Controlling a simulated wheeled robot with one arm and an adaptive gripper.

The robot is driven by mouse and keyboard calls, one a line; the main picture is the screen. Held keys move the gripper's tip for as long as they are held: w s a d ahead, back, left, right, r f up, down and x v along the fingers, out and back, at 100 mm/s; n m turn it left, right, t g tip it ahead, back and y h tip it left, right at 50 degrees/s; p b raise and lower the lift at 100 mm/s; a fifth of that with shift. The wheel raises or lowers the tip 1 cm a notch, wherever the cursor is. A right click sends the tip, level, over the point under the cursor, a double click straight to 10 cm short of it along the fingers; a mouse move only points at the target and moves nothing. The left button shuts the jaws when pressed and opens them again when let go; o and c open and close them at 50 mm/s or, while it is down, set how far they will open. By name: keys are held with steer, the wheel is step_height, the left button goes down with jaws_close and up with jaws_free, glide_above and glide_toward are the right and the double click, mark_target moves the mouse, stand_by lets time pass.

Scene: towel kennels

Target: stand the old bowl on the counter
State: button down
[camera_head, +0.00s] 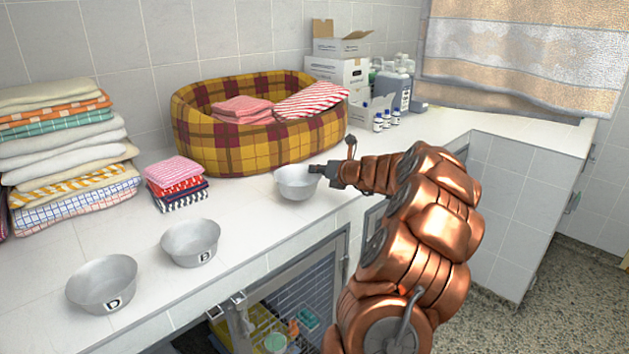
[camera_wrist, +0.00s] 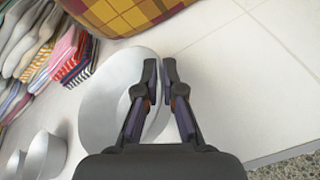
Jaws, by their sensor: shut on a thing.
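A grey metal bowl (camera_head: 294,184) is upright over the counter (camera_head: 235,215), in front of the plaid basket. My gripper (camera_head: 315,169) is shut on the right side of its rim. In the wrist view the gripper (camera_wrist: 160,72) has its fingertips at the rim, and the bowl (camera_wrist: 105,105) opens to the left. I cannot tell whether its base touches the counter. No letter shows on this bowl. Two similar bowls stand at the front left of the counter: one marked D (camera_head: 101,285) and one that seems marked B (camera_head: 191,243).
A yellow plaid basket (camera_head: 235,150) with folded towels stands close behind the held bowl. Towel stacks (camera_head: 65,150) and a small cloth pile (camera_head: 176,184) are to the left. Boxes (camera_head: 338,70) and bottles (camera_head: 397,90) stand at the back. An open cage (camera_head: 285,310) is below the counter.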

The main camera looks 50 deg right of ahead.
steer(key=shift+w+d+f, duration=0.1)
steer(key=shift+w+d, duration=0.05)
steer(key=shift+w, duration=0.1)
steer(key=shift+f, duration=1.65)
steer(key=shift+f, duration=0.15)
steer(key=c, duration=1.3)
jaws_free()
steer(key=shift+s+r, duration=0.25)
steer(key=shift+s, duration=0.1)
steer(key=b+v, duration=0.1)
steer(key=v, duration=1)
steer(key=shift+s, duration=0.2)
